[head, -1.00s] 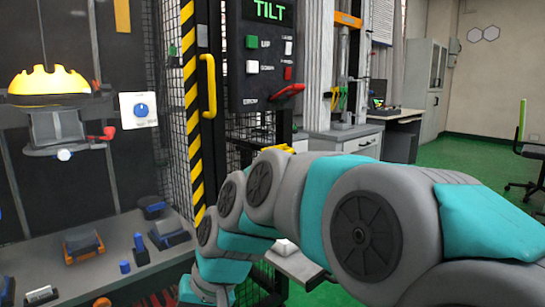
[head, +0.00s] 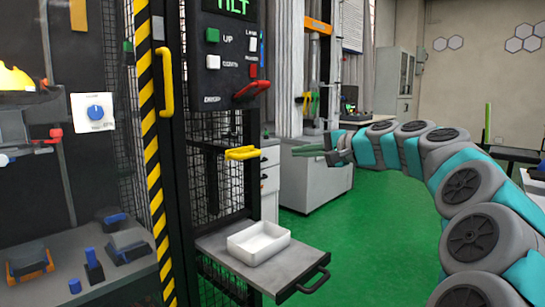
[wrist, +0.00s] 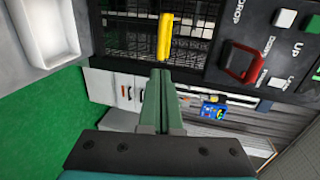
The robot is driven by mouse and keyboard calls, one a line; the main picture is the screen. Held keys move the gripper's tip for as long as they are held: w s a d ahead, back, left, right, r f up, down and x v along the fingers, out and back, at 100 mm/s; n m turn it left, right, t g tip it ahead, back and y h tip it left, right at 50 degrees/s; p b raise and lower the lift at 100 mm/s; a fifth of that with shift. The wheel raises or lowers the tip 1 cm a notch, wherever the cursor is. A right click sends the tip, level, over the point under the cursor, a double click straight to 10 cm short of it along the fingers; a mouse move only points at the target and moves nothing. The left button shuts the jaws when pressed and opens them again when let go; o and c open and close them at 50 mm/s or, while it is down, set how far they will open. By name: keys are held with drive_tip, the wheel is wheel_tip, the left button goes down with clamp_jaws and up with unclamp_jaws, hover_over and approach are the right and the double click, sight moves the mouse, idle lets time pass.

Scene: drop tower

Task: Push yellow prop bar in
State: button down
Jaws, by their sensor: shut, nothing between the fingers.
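The yellow prop bar (head: 242,153) sticks out from the mesh side of the tower, below the control panel, in the head view. In the wrist view the bar (wrist: 165,38) stands just beyond my fingertips near the top middle. My gripper (head: 327,151) is to the right of the bar in the head view, pointing left, with a clear gap between them. In the wrist view my gripper (wrist: 161,72) has its two green fingers together and empty. How deep the bar sits in the tower is hidden.
The control panel (head: 228,50) with a red lever (head: 252,90) is above the bar. A white tray (head: 259,243) lies on a grey shelf (head: 226,254) below it. A yellow handle (head: 166,82) is on the striped post at left. Green floor is open behind.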

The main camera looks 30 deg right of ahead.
drive_tip(key=shift+d, duration=0.1)
approach(245, 151)
drive_tip(key=shift+w+a+f+b, duration=0.35)
drive_tip(key=shift+w+f, duration=0.15)
drive_tip(key=shift+f, duration=0.3)
drive_tip(key=shift+w+a, duration=0.1)
drive_tip(key=shift+w, duration=0.2)
drive_tip(key=w+p, duration=0.1)
drive_tip(key=w, duration=0.1)
drive_tip(key=w+a+p, duration=0.2)
drive_tip(key=w, duration=0.1)
drive_tip(key=shift+w+r, duration=0.15)
drive_tip(key=shift+w, duration=0.15)
drive_tip(key=shift+w+a, duration=0.1)
drive_tip(key=shift+w, duration=0.2)
drive_tip(key=shift+f, duration=0.2)
drive_tip(key=shift+s, duration=0.1)
drive_tip(key=v, duration=1.4)
